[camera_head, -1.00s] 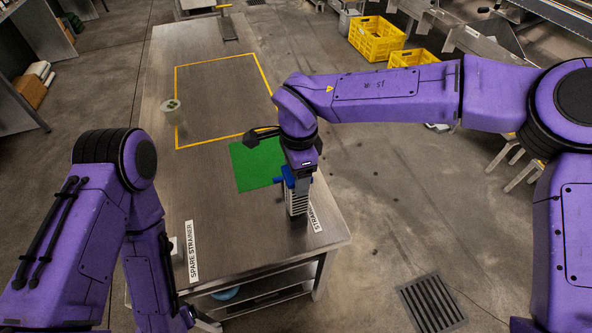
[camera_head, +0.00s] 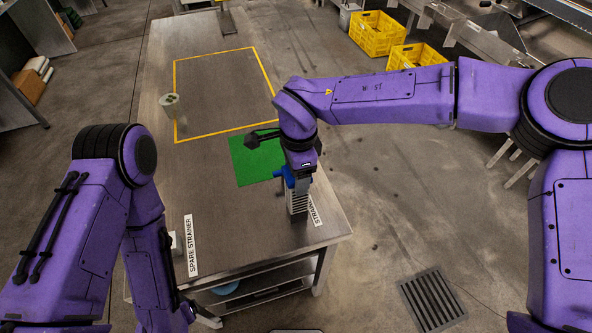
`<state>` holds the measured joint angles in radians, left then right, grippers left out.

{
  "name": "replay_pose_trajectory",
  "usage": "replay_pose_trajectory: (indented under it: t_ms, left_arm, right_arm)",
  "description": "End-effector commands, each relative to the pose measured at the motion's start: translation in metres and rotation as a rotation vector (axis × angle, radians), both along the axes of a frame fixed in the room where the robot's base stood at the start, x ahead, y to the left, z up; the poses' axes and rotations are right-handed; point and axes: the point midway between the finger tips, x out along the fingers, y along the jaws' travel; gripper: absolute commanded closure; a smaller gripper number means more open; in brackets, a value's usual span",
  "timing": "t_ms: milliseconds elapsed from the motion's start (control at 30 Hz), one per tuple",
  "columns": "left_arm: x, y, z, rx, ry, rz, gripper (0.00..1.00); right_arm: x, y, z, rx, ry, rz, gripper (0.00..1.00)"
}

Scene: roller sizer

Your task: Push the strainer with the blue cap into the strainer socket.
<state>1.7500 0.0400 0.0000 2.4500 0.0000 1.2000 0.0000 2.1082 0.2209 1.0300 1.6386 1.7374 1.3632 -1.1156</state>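The strainer (camera_head: 297,203) stands upright near the right front corner of the metal table, beside the label reading "STRAIN…". Its blue cap (camera_head: 284,176) shows just under my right gripper (camera_head: 299,172). The gripper points down at the cap from above. Its fingers are largely hidden by the wrist, so I cannot tell whether they are closed on it. The strainer socket is not clearly visible; the strainer's lower end is at the table top. My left gripper (camera_head: 200,318) hangs low at the table's front left, partly hidden by its arm, its fingers unclear.
A green mat (camera_head: 252,160) and a yellow-outlined area (camera_head: 225,90) lie on the table (camera_head: 230,215). A grey cylinder (camera_head: 170,106) stands at the left edge. A "SPARE STRAINER" label (camera_head: 191,246) is front left. Yellow crates (camera_head: 377,38) stand on the floor.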

Motion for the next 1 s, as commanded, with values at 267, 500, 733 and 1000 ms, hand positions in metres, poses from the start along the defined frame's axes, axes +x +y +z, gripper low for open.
replay_pose_trajectory:
  t_ms: [267,500,733,1000]
  left_arm:
    - [0.0,0.0,-0.001,0.0,0.0,0.0,0.13]
    - [0.0,0.0,-0.002,0.0,0.0,0.0,0.13]
    - [0.0,0.0,-0.012,0.0,0.0,0.0,0.13]
    - [0.0,0.0,-0.019,0.0,0.0,0.0,0.13]
  right_arm:
    - [0.0,0.0,-0.003,0.0,-0.001,0.0,0.04]
    - [0.0,0.0,-0.002,0.0,0.0,0.0,0.04]
    - [0.001,-0.001,0.037,0.003,-0.004,-0.001,0.04]
    - [0.0,-0.003,0.093,0.001,-0.002,-0.001,0.04]
